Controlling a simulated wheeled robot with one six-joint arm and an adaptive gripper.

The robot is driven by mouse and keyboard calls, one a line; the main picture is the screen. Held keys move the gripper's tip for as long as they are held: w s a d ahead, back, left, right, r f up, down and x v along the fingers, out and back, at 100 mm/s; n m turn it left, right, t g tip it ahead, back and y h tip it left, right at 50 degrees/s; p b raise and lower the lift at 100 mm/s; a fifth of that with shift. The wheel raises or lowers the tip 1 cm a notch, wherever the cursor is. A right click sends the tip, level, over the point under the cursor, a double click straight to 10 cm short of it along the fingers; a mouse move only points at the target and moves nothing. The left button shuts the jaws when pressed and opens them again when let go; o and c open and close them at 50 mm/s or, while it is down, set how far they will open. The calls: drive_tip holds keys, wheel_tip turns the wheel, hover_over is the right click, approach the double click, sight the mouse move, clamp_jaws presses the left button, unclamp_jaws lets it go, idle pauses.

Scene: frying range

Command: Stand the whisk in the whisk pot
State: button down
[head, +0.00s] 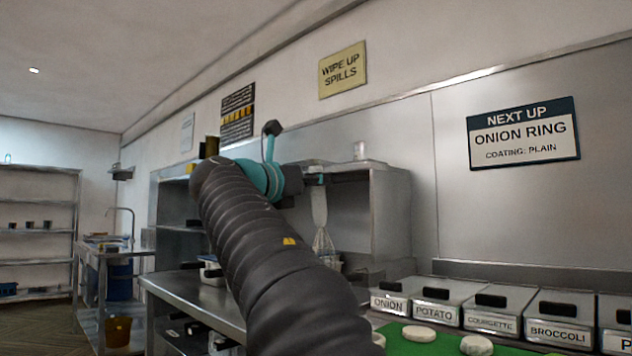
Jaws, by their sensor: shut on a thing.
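The whisk (319,208) hangs nearly upright below my gripper (316,180), with its pale handle at the top and its wire head (323,242) at the bottom. My gripper is shut on the top of the handle. The lower end of the whisk is partly hidden behind my arm. A small greyish container shape (331,262) shows around the bottom of the wires. I cannot tell whether it is the whisk pot, or whether the wires are inside it or in front of it.
A steel shelf unit (390,215) stands behind the whisk, with a clear container (360,151) on top. Lidded bins labelled onion (389,304), potato (437,310) and others line the right. A green board (400,346) holds pale round pieces. A steel counter (195,292) runs left.

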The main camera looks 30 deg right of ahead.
sight(318, 230)
drive_tip(key=shift+f+b, duration=2.95)
drive_tip(key=shift+f, duration=2)
drive_tip(key=c, duration=0.8)
unclamp_jaws()
drive_tip(key=shift+c, duration=0.2)
drive_tip(key=shift+a, duration=0.1)
